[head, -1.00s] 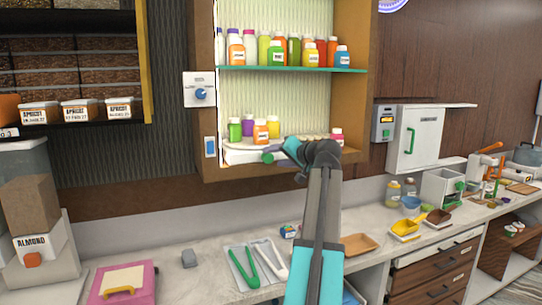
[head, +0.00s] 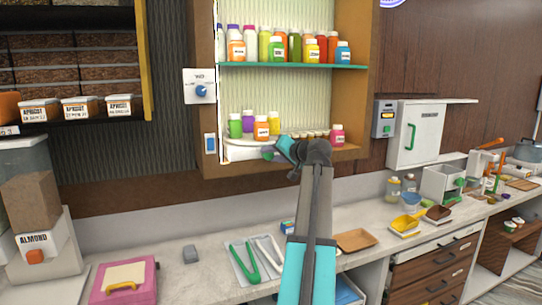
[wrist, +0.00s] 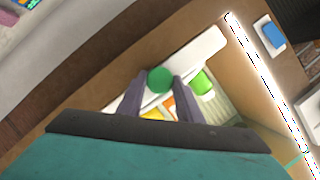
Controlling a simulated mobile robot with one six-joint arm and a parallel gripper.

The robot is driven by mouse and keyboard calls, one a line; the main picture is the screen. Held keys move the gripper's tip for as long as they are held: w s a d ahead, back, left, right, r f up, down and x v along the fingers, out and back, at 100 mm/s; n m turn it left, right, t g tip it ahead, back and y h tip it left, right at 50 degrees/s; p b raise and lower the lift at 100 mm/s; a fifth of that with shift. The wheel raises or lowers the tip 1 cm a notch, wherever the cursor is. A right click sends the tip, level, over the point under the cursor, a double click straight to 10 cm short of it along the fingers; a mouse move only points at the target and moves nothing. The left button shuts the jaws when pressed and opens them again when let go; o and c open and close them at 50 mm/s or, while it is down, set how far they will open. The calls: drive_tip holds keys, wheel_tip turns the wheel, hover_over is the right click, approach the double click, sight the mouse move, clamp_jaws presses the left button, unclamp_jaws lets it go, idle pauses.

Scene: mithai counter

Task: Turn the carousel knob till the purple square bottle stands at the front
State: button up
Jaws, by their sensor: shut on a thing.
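The purple one stands behind, partly hidden between green and orange. A pink bottle (head: 337,134) stands at the right. My gripper (head: 270,153) is at the carousel's front edge. In the wrist view my gripper (wrist: 160,88) is shut on the round green knob (wrist: 160,79), with a finger on each side.
A green-edged shelf (head: 290,66) with several bottles is above. The cabinet's wooden right side (head: 352,90) is close to my arm. A dial panel (head: 200,87) and a blue switch (head: 210,145) are on the left. Below, the counter holds a tray with tongs (head: 245,262).

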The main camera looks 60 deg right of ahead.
drive_tip(key=shift+w+n+b, duration=0.1)
drive_tip(key=shift+n+b, duration=0.3)
drive_tip(key=shift+b, duration=0.2)
drive_tip(key=shift+n+g+h+b, duration=0.4)
drive_tip(key=shift+n+b, duration=0.2)
drive_tip(key=shift+b, duration=0.4)
drive_tip(key=n+g+h+b, duration=0.1)
drive_tip(key=n+b, duration=0.1)
drive_tip(key=n+g+h+b, duration=0.1)
drive_tip(key=n+b, duration=0.2)
drive_tip(key=a+n+g+h+b, duration=0.1)
drive_tip(key=n+h+b, duration=0.1)
drive_tip(key=n+b, duration=0.1)
drive_tip(key=shift+w, duration=0.35)
drive_tip(key=shift+r+n+h+b, duration=0.1)
drive_tip(key=shift+n+h+b, duration=0.7)
drive_tip(key=shift+n+b, duration=0.4)
